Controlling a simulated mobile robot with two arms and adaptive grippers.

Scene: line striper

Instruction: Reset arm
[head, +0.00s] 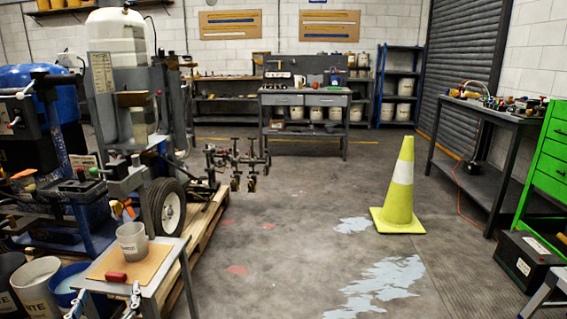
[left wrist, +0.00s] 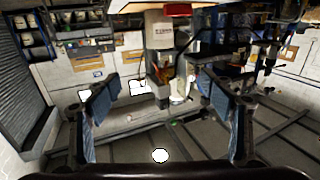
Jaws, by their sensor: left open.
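My left gripper (head: 106,298) is at the bottom left of the head view, with its two fingertips apart. Nothing shows between them. In the left wrist view its blue-faced fingers (left wrist: 162,104) stand wide apart with a clear gap. The line striper (head: 125,110), with a white tank and a black tyre (head: 168,208), stands behind on a wooden pallet (head: 203,236). My right gripper is not in view.
Buckets (head: 37,284) stand left of the stand. A yellow cone (head: 399,190) stands on open floor (head: 300,230) with pale patches. A dark workbench (head: 484,117), a green cabinet (head: 548,165) and a black box (head: 524,262) line the right side. Another bench (head: 304,98) is at the back.

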